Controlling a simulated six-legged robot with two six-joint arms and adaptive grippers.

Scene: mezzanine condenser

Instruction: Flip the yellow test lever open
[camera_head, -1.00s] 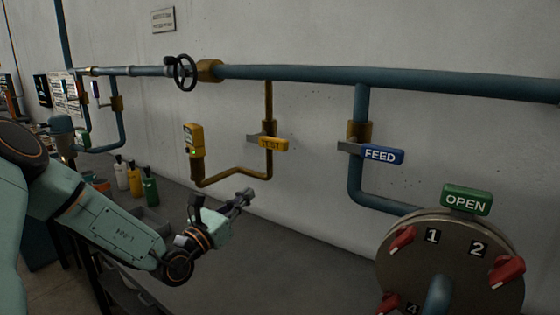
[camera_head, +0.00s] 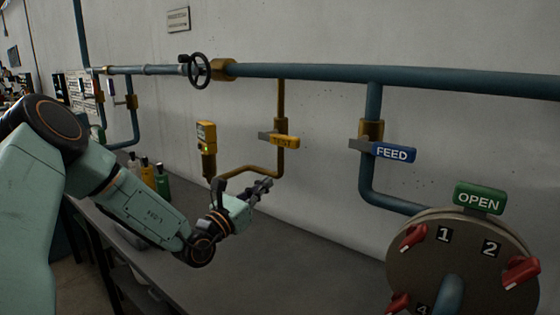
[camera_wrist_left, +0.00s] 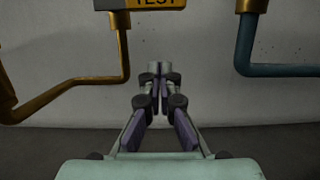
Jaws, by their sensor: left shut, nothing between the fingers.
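The yellow test lever (camera_head: 285,141) sits on a thin brass pipe on the wall, in the middle of the head view. Its handle lies level and points right, with a grey end at its left. The lower part of its TEST label (camera_wrist_left: 156,3) shows at the top edge of the left wrist view. My left gripper (camera_head: 266,184) is shut and empty, below the lever and a little to its left, apart from it. Its fingertips (camera_wrist_left: 158,68) are together in the left wrist view, below the label. My right gripper is not in view.
A blue FEED lever (camera_head: 393,152) is on the pipe to the right. A round dial plate (camera_head: 440,260) with red handles and a green OPEN sign (camera_head: 479,198) stands at front right. A yellow box (camera_head: 206,137) hangs left of the lever. Several bottles (camera_head: 162,181) stand behind my arm.

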